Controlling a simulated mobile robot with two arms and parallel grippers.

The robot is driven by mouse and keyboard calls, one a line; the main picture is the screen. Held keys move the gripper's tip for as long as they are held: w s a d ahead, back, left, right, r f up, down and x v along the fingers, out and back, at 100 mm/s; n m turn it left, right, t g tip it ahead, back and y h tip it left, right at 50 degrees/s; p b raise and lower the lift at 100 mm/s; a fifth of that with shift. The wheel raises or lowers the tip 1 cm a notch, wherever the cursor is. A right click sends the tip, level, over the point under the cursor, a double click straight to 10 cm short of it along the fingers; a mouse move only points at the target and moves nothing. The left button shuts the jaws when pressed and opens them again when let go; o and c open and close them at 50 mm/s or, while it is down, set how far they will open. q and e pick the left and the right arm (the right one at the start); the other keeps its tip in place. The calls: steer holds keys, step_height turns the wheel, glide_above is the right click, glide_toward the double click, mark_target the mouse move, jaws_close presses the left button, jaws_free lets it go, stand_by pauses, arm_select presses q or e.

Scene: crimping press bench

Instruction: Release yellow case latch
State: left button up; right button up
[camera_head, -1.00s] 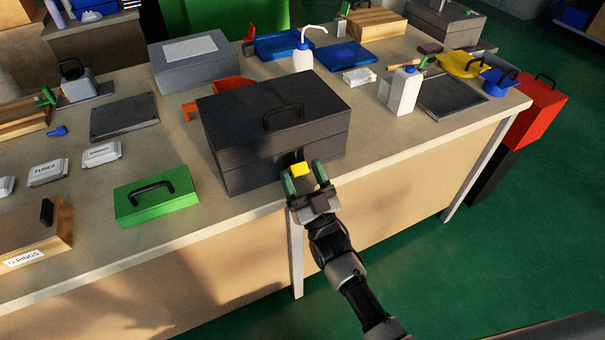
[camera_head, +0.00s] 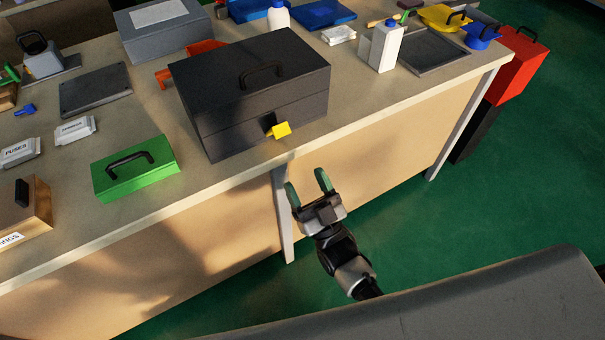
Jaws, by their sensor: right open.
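The dark grey case (camera_head: 225,115) stands closed near the front edge of the bench, with a black handle on its lid. Its yellow latch (camera_head: 281,130) is on the front face, by a dark fitting at the seam. The yellow tab sticks out from the face, tilted. My right gripper (camera_head: 307,186) is open and empty in front of the bench, below and apart from the latch, its green-padded fingers pointing toward the bench. My left gripper is not in view.
A green box (camera_head: 145,180) with a black handle lies left of the case. A white bottle (camera_head: 385,48) and a dark tray (camera_head: 433,55) stand to the right. The bench's front edge lies between my right gripper and the case.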

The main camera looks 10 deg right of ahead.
mark_target(282, 131)
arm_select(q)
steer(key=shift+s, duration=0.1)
arm_select(e)
steer(key=w+a+r, duration=0.1)
steer(key=w+r, duration=0.1)
steer(key=w, duration=0.1)
steer(key=w+a+r+g+p, duration=0.1)
steer(key=w+r, duration=0.1)
steer(key=w, duration=0.1)
steer(key=w+a+r+g+p, duration=0.1)
steer(key=w+r, duration=0.2)
steer(key=shift+w+h, duration=0.15)
steer(key=shift+h, duration=0.25)
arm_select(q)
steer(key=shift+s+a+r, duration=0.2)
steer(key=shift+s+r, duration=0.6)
arm_select(e)
steer(key=shift+c, duration=0.5)
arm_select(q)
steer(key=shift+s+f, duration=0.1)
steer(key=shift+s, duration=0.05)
arm_select(e)
jaws_close()
